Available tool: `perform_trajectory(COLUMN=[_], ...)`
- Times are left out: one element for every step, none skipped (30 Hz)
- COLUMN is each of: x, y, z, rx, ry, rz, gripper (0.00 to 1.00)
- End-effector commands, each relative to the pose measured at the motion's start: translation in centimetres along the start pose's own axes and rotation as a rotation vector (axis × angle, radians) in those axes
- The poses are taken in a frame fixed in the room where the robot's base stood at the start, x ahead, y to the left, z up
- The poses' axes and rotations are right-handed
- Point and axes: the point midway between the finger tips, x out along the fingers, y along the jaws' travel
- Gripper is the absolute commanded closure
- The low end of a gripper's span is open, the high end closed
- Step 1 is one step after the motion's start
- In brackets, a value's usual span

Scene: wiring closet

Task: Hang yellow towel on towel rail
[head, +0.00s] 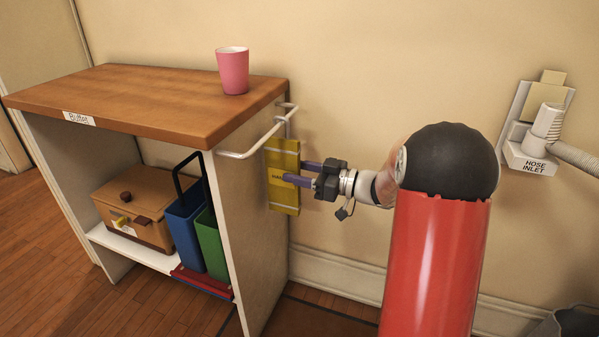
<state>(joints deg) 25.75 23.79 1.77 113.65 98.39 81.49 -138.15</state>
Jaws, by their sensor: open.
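The white towel rail (246,154) sticks out from that side near the top. The towel's top edge is close to the rail's lower right part; I cannot tell whether the towel is over the rail or touching it. My gripper (296,172) is open, with its purple fingers pointing left at the towel's right part. One finger overlaps the towel's front in the picture. Contact between fingers and towel is unclear.
A wooden-topped cabinet (150,98) stands left, bearing a pink cup (233,71). Its shelf holds a brown box (133,212), a blue bin (184,236) and a green bin (210,247). A hose inlet (530,160) is on the right wall. A grey bucket (577,324) stands lower right.

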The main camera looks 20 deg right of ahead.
Motion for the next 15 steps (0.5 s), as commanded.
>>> perform_trajectory(x=[-0.2, -0.4, -0.7, -1.1, -1.5, -2.2, -2.8, -3.3, -4.0, -4.5, -5.0, -5.7, -6.1, -6.5, -6.9], y=[0.0, 0.0, 0.1, 0.1, 0.1, 0.1, 0.1, 0.1, 0.1, 0.1, 0.0, 0.0, 0.0, 0.0, 0.0], z=[0.0, 0.0, 0.1, 0.1, 0.1, 0.1, 0.1, 0.1, 0.1, 0.1, 0.1, 0.1, 0.1, 0.1, 0.1], rx=[0.0, 0.0, 0.0, -0.001, -0.001, -0.001, -0.001, -0.001, -0.002, -0.002, -0.002, -0.001, -0.001, -0.001, -0.001], ry=[0.0, 0.0, 0.0, -0.001, -0.001, -0.001, 0.0, -0.001, -0.001, 0.0, 0.0, 0.0, 0.0, -0.001, 0.0], rz=[0.001, 0.001, 0.002, 0.003, 0.003, 0.004, 0.005, 0.005, 0.004, 0.004, 0.004, 0.003, 0.003, 0.004, 0.003], gripper=[0.53, 0.53, 0.53, 0.53, 0.53, 0.53, 0.53, 0.53, 0.53, 0.53, 0.53, 0.53, 0.53, 0.53, 0.53])
